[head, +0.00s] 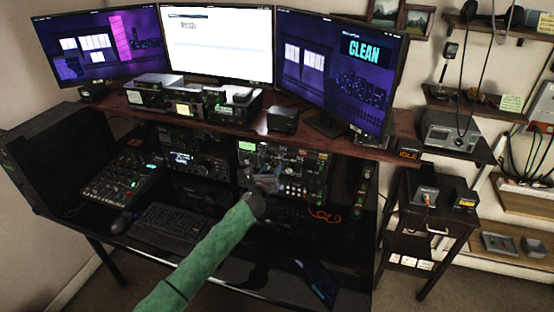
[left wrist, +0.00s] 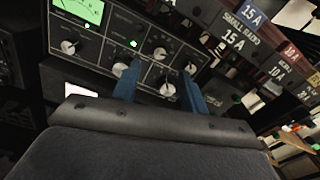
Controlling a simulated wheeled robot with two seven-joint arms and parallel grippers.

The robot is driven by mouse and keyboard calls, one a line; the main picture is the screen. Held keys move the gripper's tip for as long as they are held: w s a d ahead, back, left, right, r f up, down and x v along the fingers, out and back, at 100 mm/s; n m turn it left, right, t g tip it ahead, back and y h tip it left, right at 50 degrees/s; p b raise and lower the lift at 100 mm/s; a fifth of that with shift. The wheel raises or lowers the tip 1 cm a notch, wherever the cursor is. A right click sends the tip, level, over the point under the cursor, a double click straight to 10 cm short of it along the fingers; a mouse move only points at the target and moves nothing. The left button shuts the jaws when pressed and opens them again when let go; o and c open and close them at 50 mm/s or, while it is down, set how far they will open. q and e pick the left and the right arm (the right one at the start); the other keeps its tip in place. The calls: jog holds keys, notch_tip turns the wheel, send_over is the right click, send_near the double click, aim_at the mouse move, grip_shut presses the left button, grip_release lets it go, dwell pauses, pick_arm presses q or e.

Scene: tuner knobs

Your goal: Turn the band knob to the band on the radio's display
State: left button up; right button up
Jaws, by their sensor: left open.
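My left gripper (head: 262,182) is open in front of a dark panel (head: 312,172) with a lit green meter. In the left wrist view the two blue fingers of this gripper (left wrist: 160,82) reach toward the panel (left wrist: 105,22) with several pale knobs. One knob (left wrist: 160,53) shows between the fingers, and another (left wrist: 168,89) sits lower, nearer the right finger. Whether a finger touches a knob cannot be told. Which is the band knob cannot be read. A radio with a small lit display (head: 181,158) stands left of the panel; its text is too small to read. My right gripper is not in view.
The desk holds a keyboard (head: 168,228), a mixer (head: 125,178) and a red cable (head: 325,215). A shelf (head: 385,152) with three monitors overhangs the equipment.

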pick_arm(q)
jog(key=p+x, duration=0.1)
jog(key=x, duration=0.6)
jog(key=shift+w+p, duration=0.15)
jog(key=shift+p, duration=0.2)
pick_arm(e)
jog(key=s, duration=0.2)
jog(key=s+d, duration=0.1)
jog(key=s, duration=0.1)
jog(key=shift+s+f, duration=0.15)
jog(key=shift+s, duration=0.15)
pick_arm(q)
jog(key=c, duration=0.7)
jog(key=shift+f, duration=0.1)
grip_shut()
